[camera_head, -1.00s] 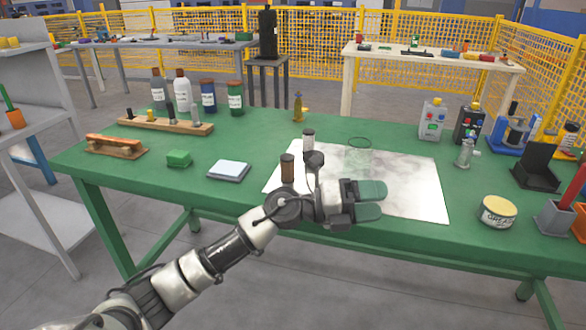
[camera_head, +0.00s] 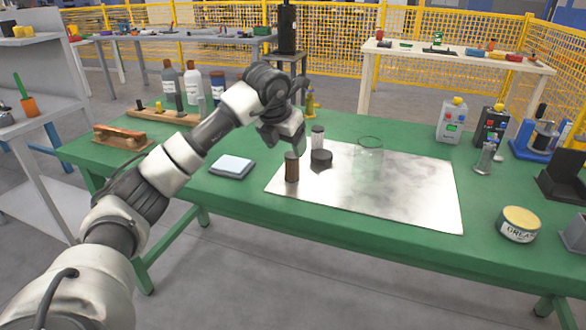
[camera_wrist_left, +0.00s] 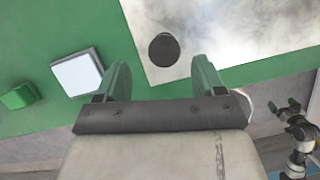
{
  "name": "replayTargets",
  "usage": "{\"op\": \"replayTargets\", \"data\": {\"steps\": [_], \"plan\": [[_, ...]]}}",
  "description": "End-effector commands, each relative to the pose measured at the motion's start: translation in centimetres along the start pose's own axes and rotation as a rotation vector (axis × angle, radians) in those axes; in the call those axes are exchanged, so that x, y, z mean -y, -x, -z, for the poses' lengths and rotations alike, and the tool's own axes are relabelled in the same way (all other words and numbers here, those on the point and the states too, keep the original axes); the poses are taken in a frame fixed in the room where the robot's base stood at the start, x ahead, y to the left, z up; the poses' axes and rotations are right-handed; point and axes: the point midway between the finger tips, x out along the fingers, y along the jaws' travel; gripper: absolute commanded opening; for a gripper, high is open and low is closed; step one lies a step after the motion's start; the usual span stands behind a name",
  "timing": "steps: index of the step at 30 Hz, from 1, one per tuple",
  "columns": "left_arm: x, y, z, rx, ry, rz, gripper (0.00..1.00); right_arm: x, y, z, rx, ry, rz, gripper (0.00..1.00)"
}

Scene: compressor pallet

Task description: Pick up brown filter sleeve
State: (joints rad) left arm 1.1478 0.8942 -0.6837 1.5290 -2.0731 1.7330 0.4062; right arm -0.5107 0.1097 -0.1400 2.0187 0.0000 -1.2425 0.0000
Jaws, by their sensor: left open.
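The brown filter sleeve (camera_head: 292,172) stands upright on the pale sheet (camera_head: 400,195), near its left edge. My left gripper (camera_head: 296,145) points down just above the sleeve and overlaps its top in the head view. In the left wrist view, the open left gripper (camera_wrist_left: 162,75) has its two green fingers apart with nothing between them. A dark round shape (camera_wrist_left: 164,49), apparently the sleeve from above, lies just beyond the fingertips. I cannot tell whether a finger touches it. My right gripper (camera_wrist_left: 287,107) shows small at the right of the wrist view, its fingers apart.
A black disc (camera_head: 321,157) and a clear, light-topped cylinder (camera_head: 317,137) stand close behind the sleeve. A glass beaker (camera_head: 369,150) is farther right. A grease tin (camera_head: 519,224) stands right. The sheet's middle is free.

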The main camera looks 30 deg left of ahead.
Motion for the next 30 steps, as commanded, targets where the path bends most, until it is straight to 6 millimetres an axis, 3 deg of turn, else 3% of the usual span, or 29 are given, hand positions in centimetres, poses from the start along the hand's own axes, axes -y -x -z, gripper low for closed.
{"op": "replayTargets", "data": {"steps": [16, 26, 30], "plan": [[0.6, -6.5, 0.0, 0.000, -0.001, 0.005, 0.69, -0.2, 3.5, 0.8, -0.020, -0.003, -0.004, 1.00], [0.5, -7.1, 0.0, 0.002, -0.001, 0.003, 0.69, -0.2, 4.0, 0.8, -0.021, -0.003, -0.004, 1.00], [0.5, -7.1, 0.0, 0.002, -0.001, 0.003, 0.47, -0.2, 4.0, 0.8, -0.021, -0.003, -0.004, 1.00]]}}
